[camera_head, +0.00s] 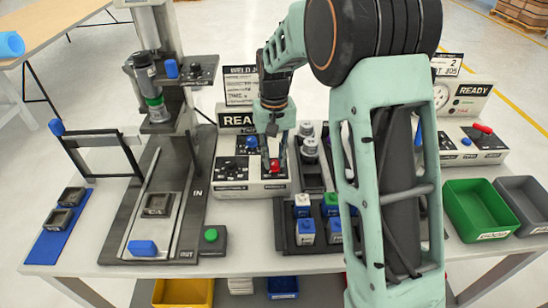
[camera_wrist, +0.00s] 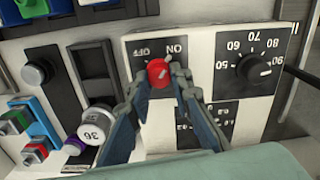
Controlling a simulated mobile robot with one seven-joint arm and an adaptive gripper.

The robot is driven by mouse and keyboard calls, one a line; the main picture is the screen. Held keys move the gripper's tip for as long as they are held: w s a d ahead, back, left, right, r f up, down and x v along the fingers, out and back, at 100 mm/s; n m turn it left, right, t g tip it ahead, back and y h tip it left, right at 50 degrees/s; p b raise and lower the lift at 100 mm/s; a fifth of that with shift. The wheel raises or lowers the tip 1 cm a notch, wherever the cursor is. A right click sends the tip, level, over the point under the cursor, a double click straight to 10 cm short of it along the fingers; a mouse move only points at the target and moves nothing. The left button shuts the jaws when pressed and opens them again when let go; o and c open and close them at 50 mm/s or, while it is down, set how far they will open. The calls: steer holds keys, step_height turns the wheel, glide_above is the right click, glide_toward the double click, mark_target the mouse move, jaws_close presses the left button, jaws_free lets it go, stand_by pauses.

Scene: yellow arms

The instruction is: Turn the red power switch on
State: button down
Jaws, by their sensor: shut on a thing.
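The red power switch (camera_head: 274,166) is on the front right of the white control box (camera_head: 232,188) labelled READY. In the wrist view the round red switch (camera_wrist: 158,72) sits on a black plate (camera_wrist: 155,52) with OFF and ON printed upside down, OFF at left and ON at right. My gripper (camera_head: 272,157) reaches down from above. In the wrist view its two fingers (camera_wrist: 158,85) stand on either side of the switch and are shut on it. The switch's exact angle is hard to tell.
A black dial (camera_wrist: 255,70) with numbers is beside the switch. A blue knob (camera_head: 251,142) is behind it. A press stand (camera_head: 165,85) is at left. A black tray (camera_head: 283,235) with small blocks is at right. A green bin (camera_head: 478,208) is at far right.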

mark_target(274, 162)
steer(key=shift+m, duration=0.8)
steer(key=c, duration=1.7)
jaws_free()
steer(key=shift+c, duration=0.2)
step_height(274, 162, up, 12)
steer(key=shift+r, duration=0.1)
